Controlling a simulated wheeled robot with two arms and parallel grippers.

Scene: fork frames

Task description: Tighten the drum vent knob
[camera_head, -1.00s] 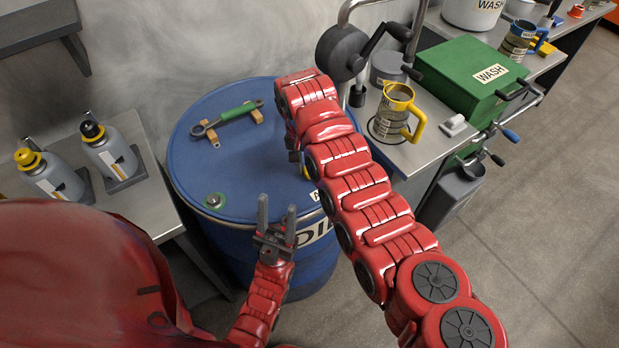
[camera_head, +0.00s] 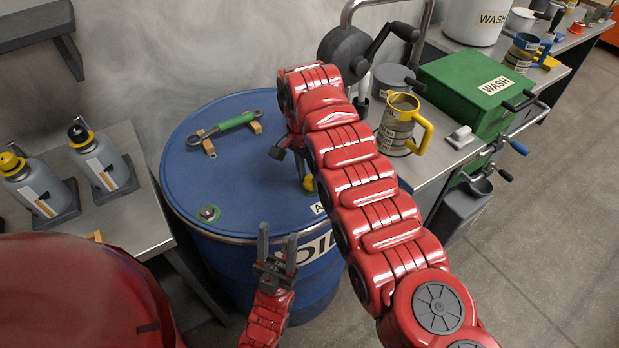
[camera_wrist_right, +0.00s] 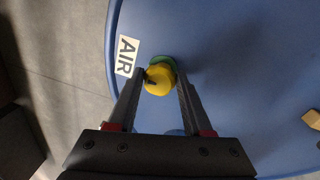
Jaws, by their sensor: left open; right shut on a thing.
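The yellow vent knob (camera_wrist_right: 158,80) sits on a green base on the blue drum's lid, beside the AIR label (camera_wrist_right: 126,56). In the right wrist view, my right gripper (camera_wrist_right: 161,76) has its two fingers on either side of the knob and is shut on it. In the head view, the knob (camera_head: 309,184) shows only partly beside my right arm, and the fingertips there are mostly hidden. My left gripper (camera_head: 277,236) is open and empty, in front of the near edge of the drum (camera_head: 245,180).
Bottles (camera_head: 103,162) stand on the left bench. A yellow-handled jug (camera_head: 398,125), hand crank (camera_head: 385,42) and green WASH box (camera_head: 475,75) are on the right.

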